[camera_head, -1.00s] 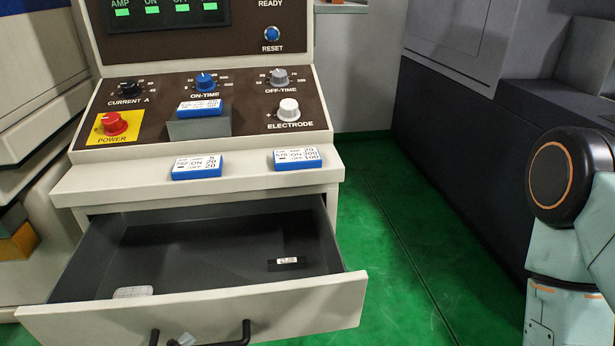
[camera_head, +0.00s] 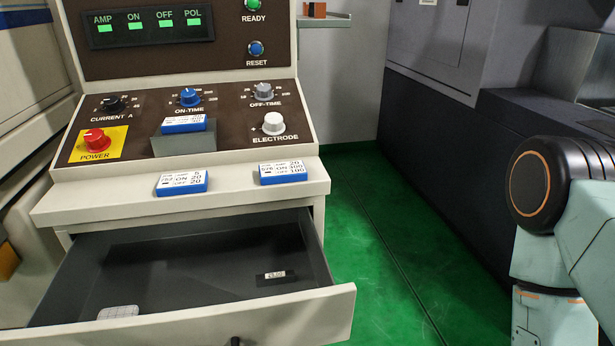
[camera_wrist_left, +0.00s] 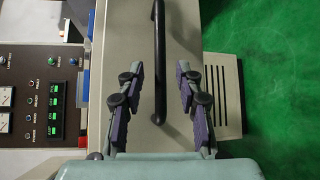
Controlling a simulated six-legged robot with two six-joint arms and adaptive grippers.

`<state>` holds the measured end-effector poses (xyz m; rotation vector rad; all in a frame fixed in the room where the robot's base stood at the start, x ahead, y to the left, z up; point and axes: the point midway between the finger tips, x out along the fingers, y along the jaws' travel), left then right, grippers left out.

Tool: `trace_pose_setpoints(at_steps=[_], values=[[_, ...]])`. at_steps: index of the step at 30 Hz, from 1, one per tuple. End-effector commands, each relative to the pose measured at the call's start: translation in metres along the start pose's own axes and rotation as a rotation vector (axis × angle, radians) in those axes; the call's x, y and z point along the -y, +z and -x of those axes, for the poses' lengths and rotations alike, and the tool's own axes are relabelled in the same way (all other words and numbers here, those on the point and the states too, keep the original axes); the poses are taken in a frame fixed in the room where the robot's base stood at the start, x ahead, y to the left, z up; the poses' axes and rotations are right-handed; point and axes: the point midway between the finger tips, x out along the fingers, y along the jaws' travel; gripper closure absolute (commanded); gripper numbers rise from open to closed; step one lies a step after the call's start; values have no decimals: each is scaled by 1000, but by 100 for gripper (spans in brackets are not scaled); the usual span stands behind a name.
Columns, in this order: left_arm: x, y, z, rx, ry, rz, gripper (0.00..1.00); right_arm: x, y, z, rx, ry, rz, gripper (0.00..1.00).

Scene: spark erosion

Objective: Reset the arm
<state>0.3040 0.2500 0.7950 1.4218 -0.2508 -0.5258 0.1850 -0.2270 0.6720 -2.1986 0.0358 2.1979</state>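My left gripper (camera_wrist_left: 157,108) shows in the left wrist view with its two padded fingers spread apart. A black bar handle (camera_wrist_left: 159,60) on a beige front panel (camera_wrist_left: 130,80) appears between the fingers. I cannot tell how far it is from them, but the fingers are not closed on it. The left gripper is outside the head view. In the head view, part of my right arm (camera_head: 560,210) stands at the right edge, and its gripper is out of view.
A drawer (camera_head: 200,325) stands open below the control console (camera_head: 240,110), holding a black labelled piece (camera_head: 272,276) and a pale piece (camera_head: 118,312). Blue-edged cards (camera_head: 182,183) lie on the ledge. Green floor (camera_head: 375,240) is clear right of the drawer.

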Motion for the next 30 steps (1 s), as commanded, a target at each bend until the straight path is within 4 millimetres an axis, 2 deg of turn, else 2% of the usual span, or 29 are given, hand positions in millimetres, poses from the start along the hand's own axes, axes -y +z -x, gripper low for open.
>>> trace_pose_setpoints(at_steps=[9, 30], values=[[-1, -1, 17, -3, 4, 1, 64, 0, 0, 0, 0, 0, 0, 60], [0, 0, 36, -1, 3, 0, 64, 0, 0, 0, 0, 0, 0, 60]])
